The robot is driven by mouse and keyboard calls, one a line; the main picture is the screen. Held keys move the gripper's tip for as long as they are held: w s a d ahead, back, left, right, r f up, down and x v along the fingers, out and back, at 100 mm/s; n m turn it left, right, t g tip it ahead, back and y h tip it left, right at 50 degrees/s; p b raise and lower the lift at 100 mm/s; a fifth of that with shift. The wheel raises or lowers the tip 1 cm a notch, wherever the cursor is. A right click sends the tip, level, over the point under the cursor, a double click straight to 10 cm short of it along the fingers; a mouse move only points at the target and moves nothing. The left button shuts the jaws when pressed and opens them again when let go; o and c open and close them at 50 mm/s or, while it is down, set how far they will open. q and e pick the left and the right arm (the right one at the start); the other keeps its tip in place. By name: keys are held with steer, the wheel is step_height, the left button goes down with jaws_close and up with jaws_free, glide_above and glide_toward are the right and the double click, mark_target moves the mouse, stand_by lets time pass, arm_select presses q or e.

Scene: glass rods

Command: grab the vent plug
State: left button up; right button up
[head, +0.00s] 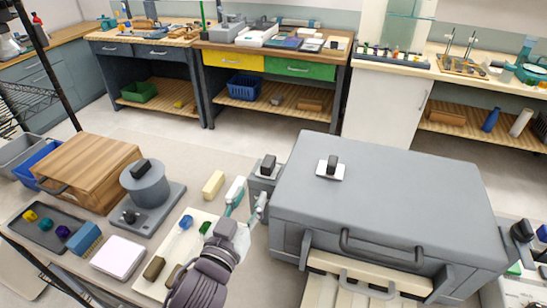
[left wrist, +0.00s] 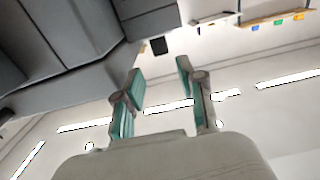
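Several small black plug-like pieces show in the head view, and I cannot tell for sure which is the vent plug. One black plug (head: 333,165) stands on a white square on top of the large grey box (head: 400,190). Another black piece (head: 268,164) sits on a small grey block at the box's left side. A third black piece (head: 140,167) lies on a grey cylinder. My left gripper (head: 249,197) is open and empty, just left of the box and below the small block. Its two fingers stand apart in the left wrist view (left wrist: 160,85). My right gripper is not in view.
A pale board (head: 190,245) with small coloured pieces lies under my left arm. A wooden box (head: 90,165), a dark tray (head: 45,225) and a white pad (head: 118,256) lie to the left. The large grey box, with its handle (head: 385,250), blocks the right side.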

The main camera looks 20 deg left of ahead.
mark_target(265, 169)
arm_select(q)
steer(key=w, duration=0.1)
steer(key=w+p, duration=0.1)
steer(key=w, duration=0.3)
steer(key=shift+w+d+r+p, duration=0.1)
steer(key=shift+w+r+p, duration=0.15)
steer(key=shift+p, duration=0.1)
steer(key=w+p, duration=0.1)
steer(key=w, duration=0.5)
steer(key=shift+w+d+f+p, duration=0.1)
steer(key=shift+w+f+p, duration=0.05)
steer(key=shift+w+p, duration=0.15)
steer(key=shift+w, duration=0.15)
jaws_close()
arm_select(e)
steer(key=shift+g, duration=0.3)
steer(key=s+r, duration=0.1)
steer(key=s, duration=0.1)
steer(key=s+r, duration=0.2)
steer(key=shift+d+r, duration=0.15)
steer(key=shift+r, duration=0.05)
